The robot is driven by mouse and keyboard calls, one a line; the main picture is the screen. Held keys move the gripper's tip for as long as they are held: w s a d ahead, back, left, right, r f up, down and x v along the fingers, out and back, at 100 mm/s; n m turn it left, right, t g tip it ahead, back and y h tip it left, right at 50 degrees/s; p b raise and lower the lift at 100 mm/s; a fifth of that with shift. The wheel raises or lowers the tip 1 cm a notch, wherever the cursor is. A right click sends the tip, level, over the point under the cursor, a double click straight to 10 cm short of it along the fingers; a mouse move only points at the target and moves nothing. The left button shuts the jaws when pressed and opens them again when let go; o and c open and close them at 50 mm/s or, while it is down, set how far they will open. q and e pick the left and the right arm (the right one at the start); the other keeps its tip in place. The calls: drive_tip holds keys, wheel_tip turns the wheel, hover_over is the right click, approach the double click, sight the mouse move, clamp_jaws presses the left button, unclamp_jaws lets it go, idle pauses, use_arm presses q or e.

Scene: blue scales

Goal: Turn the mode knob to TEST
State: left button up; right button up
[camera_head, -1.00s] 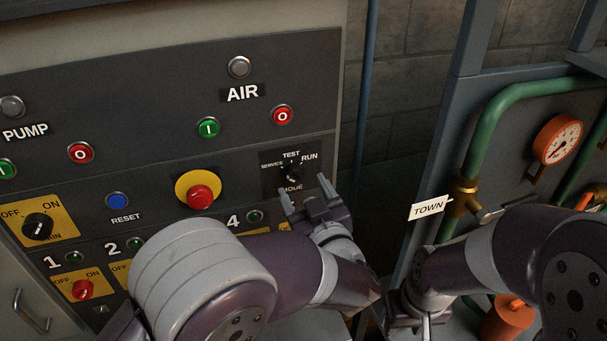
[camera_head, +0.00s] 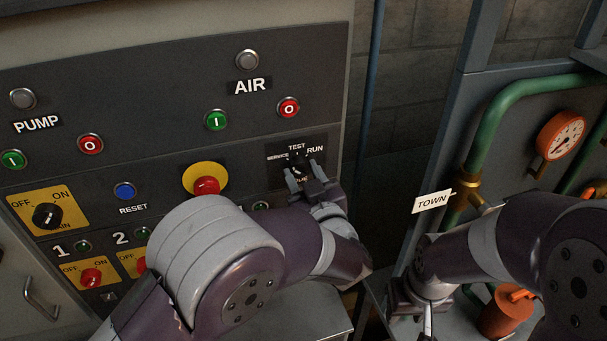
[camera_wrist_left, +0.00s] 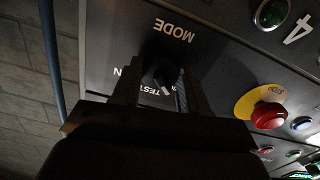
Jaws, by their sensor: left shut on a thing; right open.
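The black mode knob (camera_head: 298,161) is on the dark panel plate marked SERVICE, TEST and RUN, below the AIR buttons. My left gripper (camera_head: 304,167) is at the plate, shut on the knob with a finger on either side. The left wrist view, upside down, shows the knob (camera_wrist_left: 162,76) between the fingers, its pale mark near the TEST lettering; the exact setting is hard to tell. The fingers partly cover the labels. My right gripper (camera_head: 426,318) is open and empty at the lower right, away from the panel.
The red emergency button (camera_head: 206,186) on its yellow disc is left of the knob. The green (camera_head: 216,121) and red (camera_head: 288,108) AIR buttons are above. A TOWN tag (camera_head: 432,202), green pipe (camera_head: 490,125) and orange gauge (camera_head: 561,137) stand right of the panel.

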use_arm(q)
drive_tip(key=m+p, duration=0.4)
drive_tip(key=shift+r, duration=0.35)
drive_tip(key=m+p, duration=0.3)
drive_tip(key=shift+m, duration=0.4)
drive_tip(key=shift+f+m+p, duration=0.15)
drive_tip(key=shift+m+p, duration=0.55)
drive_tip(key=shift+m, duration=0.1)
drive_tip(key=o, duration=1.1)
drive_tip(key=shift+c, duration=0.2)
drive_tip(key=shift+f, duration=0.1)
